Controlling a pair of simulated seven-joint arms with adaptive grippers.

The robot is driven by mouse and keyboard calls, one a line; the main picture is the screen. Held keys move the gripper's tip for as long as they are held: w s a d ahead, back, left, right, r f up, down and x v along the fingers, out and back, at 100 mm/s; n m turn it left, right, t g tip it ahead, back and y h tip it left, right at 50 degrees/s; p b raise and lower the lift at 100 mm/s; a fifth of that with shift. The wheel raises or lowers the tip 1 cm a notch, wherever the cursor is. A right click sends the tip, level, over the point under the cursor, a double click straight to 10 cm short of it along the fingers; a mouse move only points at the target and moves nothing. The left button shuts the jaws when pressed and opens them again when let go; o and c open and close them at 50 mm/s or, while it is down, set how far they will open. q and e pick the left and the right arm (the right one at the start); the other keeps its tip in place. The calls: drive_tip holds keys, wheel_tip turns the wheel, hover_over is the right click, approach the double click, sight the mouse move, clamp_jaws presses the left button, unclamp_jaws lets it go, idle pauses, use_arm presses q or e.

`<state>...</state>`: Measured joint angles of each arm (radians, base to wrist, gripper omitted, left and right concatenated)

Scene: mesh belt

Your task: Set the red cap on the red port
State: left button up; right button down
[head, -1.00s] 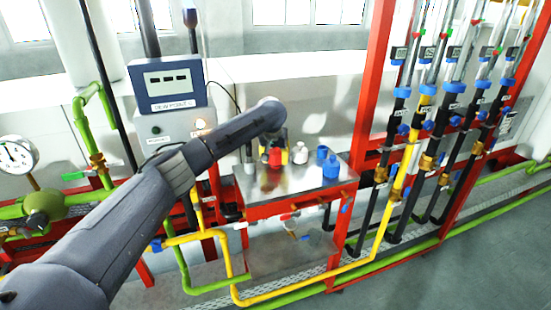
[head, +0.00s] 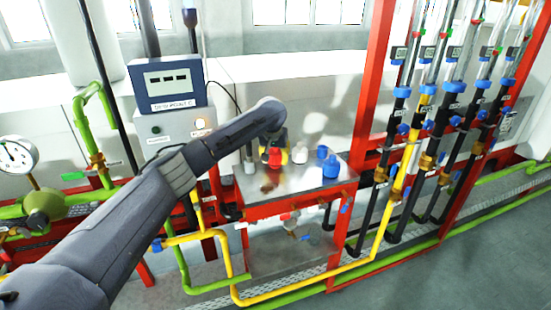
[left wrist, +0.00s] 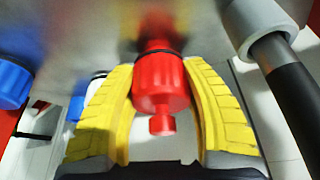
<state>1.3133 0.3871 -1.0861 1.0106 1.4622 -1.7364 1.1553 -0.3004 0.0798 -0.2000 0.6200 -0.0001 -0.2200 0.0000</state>
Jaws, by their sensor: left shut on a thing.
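The red cap (head: 275,157) is on or just above the steel table in the head view, at the end of my left arm. In the left wrist view the red cap (left wrist: 160,85) sits between the two yellow fingers of my left gripper (left wrist: 165,105), which is shut on it. A narrower red knob points toward the camera, and a dark ring shows at its far side. I cannot tell whether its far end touches the table. I cannot make out the red port apart from the cap. My right gripper is not in view.
On the table (head: 298,182) stand a white capped piece (head: 300,153), two blue pieces (head: 331,167) and a grey cylinder (head: 249,160). A grey-collared black pipe (left wrist: 285,75) is close on the right in the wrist view. Red frame posts and pipes stand right of the table.

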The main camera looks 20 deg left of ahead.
use_arm(q)
drive_tip(key=shift+f, duration=0.65)
drive_tip(key=o, duration=0.8)
drive_tip(key=shift+o, duration=0.2)
drive_tip(key=v, duration=1.1)
idle(0.3)
